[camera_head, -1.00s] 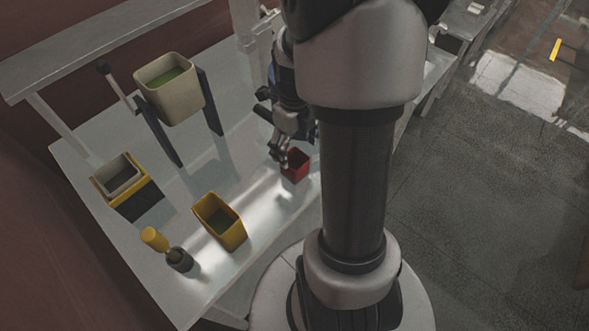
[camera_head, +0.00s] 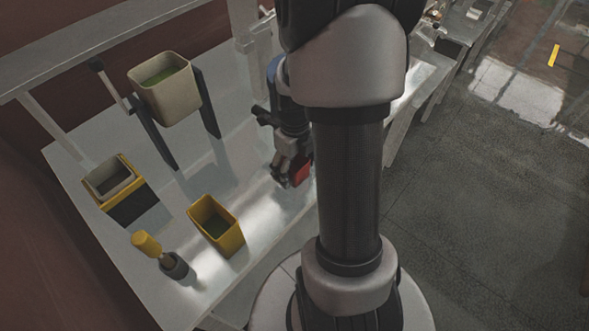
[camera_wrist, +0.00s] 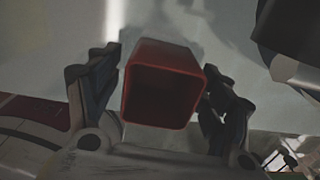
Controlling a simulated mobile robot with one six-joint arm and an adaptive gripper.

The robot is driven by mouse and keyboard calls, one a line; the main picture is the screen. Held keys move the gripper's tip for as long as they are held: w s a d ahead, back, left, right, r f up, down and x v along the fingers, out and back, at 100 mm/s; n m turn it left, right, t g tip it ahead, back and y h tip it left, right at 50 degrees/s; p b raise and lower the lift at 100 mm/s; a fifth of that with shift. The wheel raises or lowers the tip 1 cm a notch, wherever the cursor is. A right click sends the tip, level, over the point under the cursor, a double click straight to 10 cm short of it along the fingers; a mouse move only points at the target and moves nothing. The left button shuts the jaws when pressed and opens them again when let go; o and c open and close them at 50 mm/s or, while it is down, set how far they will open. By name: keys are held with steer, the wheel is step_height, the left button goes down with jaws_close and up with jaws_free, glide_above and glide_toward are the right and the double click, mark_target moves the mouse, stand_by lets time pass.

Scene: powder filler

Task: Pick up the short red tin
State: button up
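The short red tin (camera_wrist: 165,85) is an open-topped square container, seen between the two fingers of my gripper (camera_wrist: 160,95) in the wrist view. Its dark inside faces the camera. The left finger stands slightly apart from the tin; the right finger is close to its side, and I cannot tell whether it touches. In the head view the red tin (camera_head: 302,171) is partly hidden by my gripper (camera_head: 288,180) and the column. The gripper is low at the table's front edge, open around the tin.
A yellow-handled tool in a dark holder (camera_head: 173,265) is at the front left. A grey tin in a yellow-black box (camera_head: 134,203) and a beige hopper (camera_head: 166,95) on dark posts stand farther back.

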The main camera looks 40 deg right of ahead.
steer(key=c, duration=1)
steer(key=shift+r, duration=0.1)
steer(key=shift+c, duration=0.2)
